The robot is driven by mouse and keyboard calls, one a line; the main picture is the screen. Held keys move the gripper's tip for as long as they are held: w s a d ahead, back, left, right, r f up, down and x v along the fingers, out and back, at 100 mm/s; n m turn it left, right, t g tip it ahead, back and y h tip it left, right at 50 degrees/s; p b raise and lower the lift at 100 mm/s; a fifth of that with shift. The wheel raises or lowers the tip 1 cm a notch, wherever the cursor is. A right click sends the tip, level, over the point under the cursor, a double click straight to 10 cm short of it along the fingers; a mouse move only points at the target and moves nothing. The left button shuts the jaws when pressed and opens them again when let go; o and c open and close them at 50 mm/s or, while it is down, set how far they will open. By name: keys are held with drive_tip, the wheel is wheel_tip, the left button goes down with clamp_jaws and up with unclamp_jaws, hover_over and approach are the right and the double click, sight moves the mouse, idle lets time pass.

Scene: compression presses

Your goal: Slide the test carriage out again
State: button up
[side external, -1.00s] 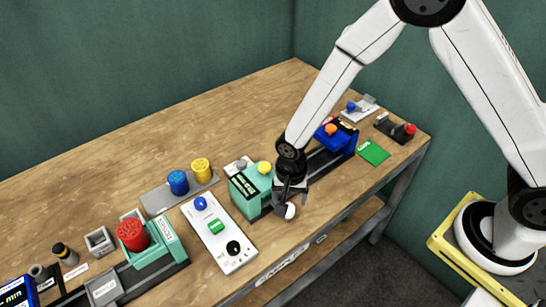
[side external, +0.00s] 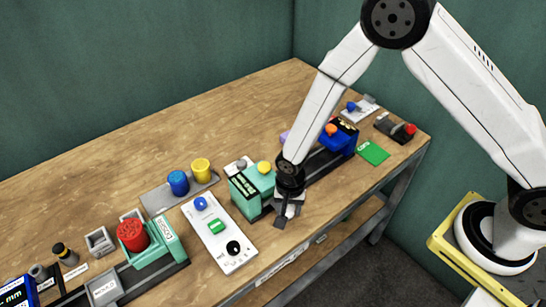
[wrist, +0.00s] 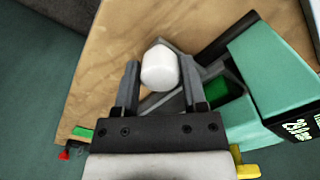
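The teal press (side external: 250,184) stands mid-table beside my gripper; its side and display fill the right of the wrist view (wrist: 275,75). A white rounded knob (wrist: 160,68) lies between my gripper's fingers (wrist: 160,88) in the wrist view, almost filling the gap. I cannot tell whether the fingers press on it or stand just clear around it. A grey metal part (wrist: 158,103) shows behind the knob; which part is the test carriage I cannot tell.
A white control panel (side external: 220,235) with blue, green and black controls lies left of the press. A second teal press (side external: 160,246) with a red knob (side external: 132,235) is further left. A blue device (side external: 342,138) stands to the right. The table's back middle is clear.

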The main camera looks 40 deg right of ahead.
clamp_jaws()
drive_tip(key=d, duration=1.2)
drive_tip(key=o, duration=0.5)
unclamp_jaws()
drive_tip(key=shift+r, duration=0.1)
drive_tip(key=shift+r, duration=3.85)
